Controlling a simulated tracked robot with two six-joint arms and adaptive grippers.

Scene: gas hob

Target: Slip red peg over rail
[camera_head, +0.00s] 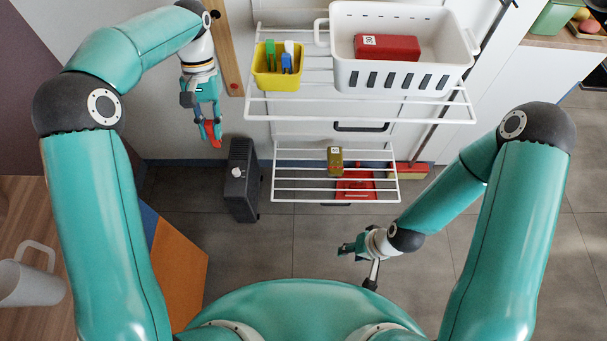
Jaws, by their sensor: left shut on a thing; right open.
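A small red peg (212,131) is between the fingertips of my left gripper (209,118), which is shut on it and points down at upper left. The peg is left of the white wire rack and apart from its rails (330,110). A lower wire shelf (300,190) has rails too. My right gripper (352,248) is open and empty over the floor, below and right of the lower shelf. Part of the red peg is hidden by the fingers.
On the upper rack stand a yellow basket (263,78) with green and blue pegs and a white basket (350,82) holding a red box (387,48). The lower level shows a mustard-coloured packet (335,162). A dark heater (241,180) stands left of it.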

